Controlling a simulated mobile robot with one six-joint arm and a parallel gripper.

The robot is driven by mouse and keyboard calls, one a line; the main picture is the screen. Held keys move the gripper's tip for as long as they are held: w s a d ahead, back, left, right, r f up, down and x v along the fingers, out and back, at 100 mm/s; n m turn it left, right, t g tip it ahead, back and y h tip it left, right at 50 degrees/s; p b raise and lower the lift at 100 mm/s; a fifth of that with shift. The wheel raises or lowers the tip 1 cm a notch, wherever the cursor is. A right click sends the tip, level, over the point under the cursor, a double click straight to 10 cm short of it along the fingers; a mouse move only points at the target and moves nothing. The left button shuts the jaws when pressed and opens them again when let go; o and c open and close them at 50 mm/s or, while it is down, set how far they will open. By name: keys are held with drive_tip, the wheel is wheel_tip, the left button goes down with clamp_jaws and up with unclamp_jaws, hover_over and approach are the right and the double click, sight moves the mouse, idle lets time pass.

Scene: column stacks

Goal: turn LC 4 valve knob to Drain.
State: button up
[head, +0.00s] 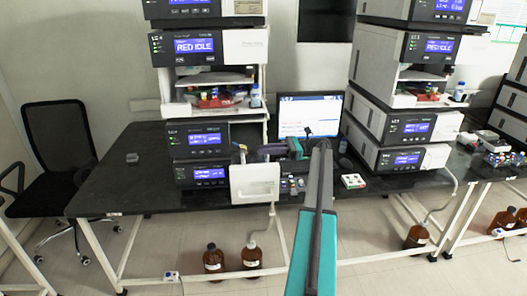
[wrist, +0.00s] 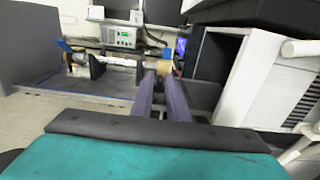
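A small tan, knob-like part (head: 240,151) stands at the top left of a white panel (head: 255,184) beside the lower left instruments. I take it to be the valve knob; no Drain mark is legible. My gripper (head: 256,150) reaches leftward just above the panel, its fingertips close to this part. In the wrist view, my gripper's two purple-grey fingers (wrist: 164,78) are apart with a gap between them. The tan part (wrist: 165,68) shows at their tips. I cannot tell whether they touch it.
A left instrument stack (head: 205,45) and a right stack (head: 405,130) flank a monitor (head: 309,113) on the black bench (head: 135,185). Small vials (head: 293,183) stand right of the panel. Brown bottles (head: 213,258) are on the floor below. The bench's left end is mostly clear.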

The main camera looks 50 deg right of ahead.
drive_tip(key=shift+o, duration=0.9)
drive_tip(key=shift+s+a+r+b, duration=0.65)
drive_tip(key=shift+s+a+r, duration=0.2)
drive_tip(key=shift+s+a, duration=1.05)
drive_tip(key=shift+s+a+r+b, duration=0.75)
drive_tip(key=shift+s+a, duration=0.9)
drive_tip(key=shift+s, duration=0.45)
drive_tip(key=shift+s+a+r+b, duration=0.6)
drive_tip(key=shift+s+a+r, duration=0.3)
drive_tip(key=shift+s+a, duration=1)
drive_tip(key=shift+s+d, duration=0.1)
drive_tip(key=shift+d, duration=0.05)
